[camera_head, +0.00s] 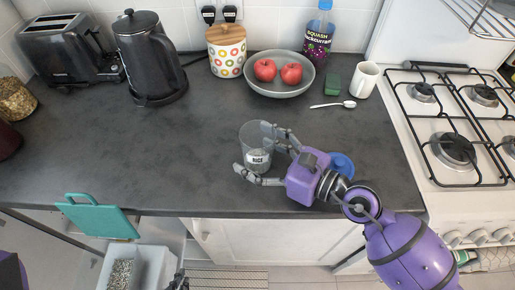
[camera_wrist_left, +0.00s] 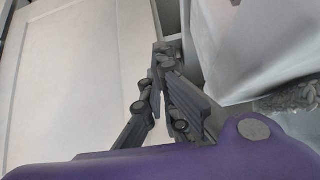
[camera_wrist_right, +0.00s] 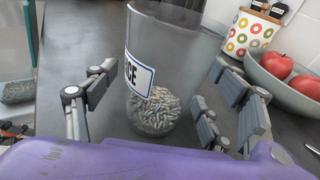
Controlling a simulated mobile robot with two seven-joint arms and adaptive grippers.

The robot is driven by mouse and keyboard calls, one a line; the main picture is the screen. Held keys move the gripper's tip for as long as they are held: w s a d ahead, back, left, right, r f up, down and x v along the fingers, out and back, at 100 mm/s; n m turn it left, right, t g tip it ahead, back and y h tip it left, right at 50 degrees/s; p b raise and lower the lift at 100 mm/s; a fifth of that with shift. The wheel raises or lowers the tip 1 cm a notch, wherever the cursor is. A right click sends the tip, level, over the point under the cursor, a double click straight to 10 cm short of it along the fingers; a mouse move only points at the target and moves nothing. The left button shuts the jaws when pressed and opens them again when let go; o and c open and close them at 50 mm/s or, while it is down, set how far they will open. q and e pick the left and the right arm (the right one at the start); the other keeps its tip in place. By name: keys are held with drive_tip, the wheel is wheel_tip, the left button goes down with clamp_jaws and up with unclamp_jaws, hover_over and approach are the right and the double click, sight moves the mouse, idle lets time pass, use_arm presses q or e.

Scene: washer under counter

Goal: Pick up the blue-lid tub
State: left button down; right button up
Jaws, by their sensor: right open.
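A clear tub (camera_head: 256,157) with a "RICE" label stands upright on the dark counter in the head view. The right wrist view shows the tub (camera_wrist_right: 155,80) close up, with grains at its bottom. My right gripper (camera_head: 252,148) is open, with its fingers on either side of the tub; I cannot tell whether they touch it. A round blue lid (camera_head: 342,163) shows on the counter behind my right gripper, which hides part of it; I cannot tell what is under it. My left gripper (camera_wrist_left: 160,55) is low by the white cabinet front, its fingers together and empty.
A white bin (camera_head: 150,270) with grains and a raised teal lid (camera_head: 98,216) stands below the counter's front edge. A kettle (camera_head: 148,55), toaster (camera_head: 68,50), patterned canister (camera_head: 226,60), apple bowl (camera_head: 281,88) and mug (camera_head: 364,80) stand behind. The gas hob (camera_head: 455,120) is right. The left-middle counter is clear.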

drive_tip(key=c, duration=1.8)
clamp_jaws()
